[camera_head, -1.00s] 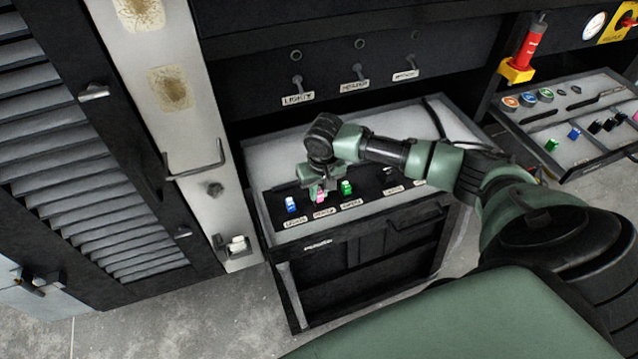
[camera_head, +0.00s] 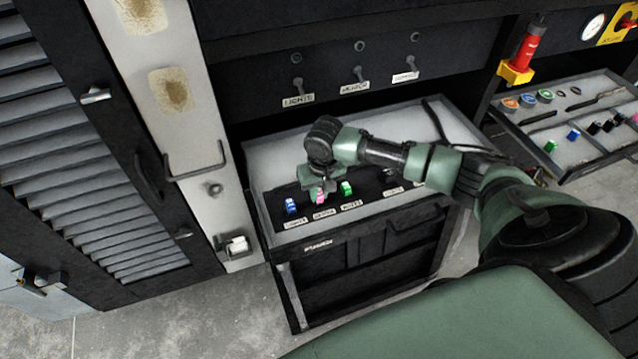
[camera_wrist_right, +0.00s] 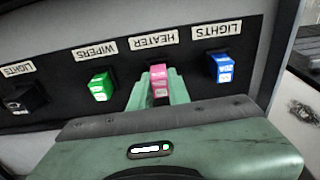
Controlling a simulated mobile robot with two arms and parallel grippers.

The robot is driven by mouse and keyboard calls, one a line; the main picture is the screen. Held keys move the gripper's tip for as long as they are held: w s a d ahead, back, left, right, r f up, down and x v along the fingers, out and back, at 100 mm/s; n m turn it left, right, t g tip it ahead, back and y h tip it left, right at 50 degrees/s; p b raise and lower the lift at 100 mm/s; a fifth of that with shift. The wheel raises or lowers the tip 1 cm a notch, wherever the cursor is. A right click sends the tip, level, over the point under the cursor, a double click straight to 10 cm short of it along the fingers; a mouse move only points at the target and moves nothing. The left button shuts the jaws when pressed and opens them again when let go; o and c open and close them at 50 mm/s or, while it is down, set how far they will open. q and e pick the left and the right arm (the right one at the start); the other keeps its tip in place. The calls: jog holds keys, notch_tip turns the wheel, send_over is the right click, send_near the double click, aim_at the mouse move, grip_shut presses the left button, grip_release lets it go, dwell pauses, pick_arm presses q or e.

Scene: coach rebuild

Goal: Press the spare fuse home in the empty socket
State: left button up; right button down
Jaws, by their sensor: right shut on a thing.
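My right gripper (camera_head: 319,188) is over the dark fuse panel (camera_head: 370,186) in the open drawer. Its fingers (camera_wrist_right: 158,88) are shut on the pink fuse (camera_wrist_right: 158,76), one on each side. The pink fuse (camera_head: 320,198) stands in the row at the HEATER label (camera_wrist_right: 153,39); its lower end is hidden, so I cannot tell how deep it sits. The blue fuse (camera_wrist_right: 221,68) stands at the LIGHTS label and the green fuse (camera_wrist_right: 101,87) at WIPERS. A black socket (camera_wrist_right: 20,100) without a coloured fuse shows at the left of the wrist view. My left gripper is out of view.
Several labelled toggle switches (camera_head: 297,84) are on the wall behind the drawer. A second drawer (camera_head: 590,150) with small parts stands open at the right, below a red cylinder (camera_head: 527,48). A louvred door (camera_head: 75,150) is at the left.

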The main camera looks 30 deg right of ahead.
jog(key=shift+s+a+f, duration=0.1)
jog(key=shift+s+f, duration=0.1)
jog(key=shift+f, duration=0.25)
dwell(0.6)
jog(key=c, duration=1.4)
grip_release()
jog(key=shift+o, duration=0.7)
jog(key=shift+a+f, duration=0.1)
jog(key=o, duration=0.3)
jog(key=shift+s, duration=0.15)
jog(key=shift+w+d, duration=0.25)
jog(key=shift+d, duration=0.2)
jog(key=shift+a+r+p, duration=0.3)
jog(key=shift+r+p, duration=0.05)
jog(key=shift+r, duration=0.2)
jog(key=shift+r+p, duration=0.8)
jog(key=shift+p, duration=0.25)
notch_tip(320, 180, up, 2)
jog(key=shift+w+r+p, duration=0.1)
jog(key=shift+r+p, duration=0.1)
jog(key=shift+p, duration=1.05)
jog(key=shift+r, duration=1.1)
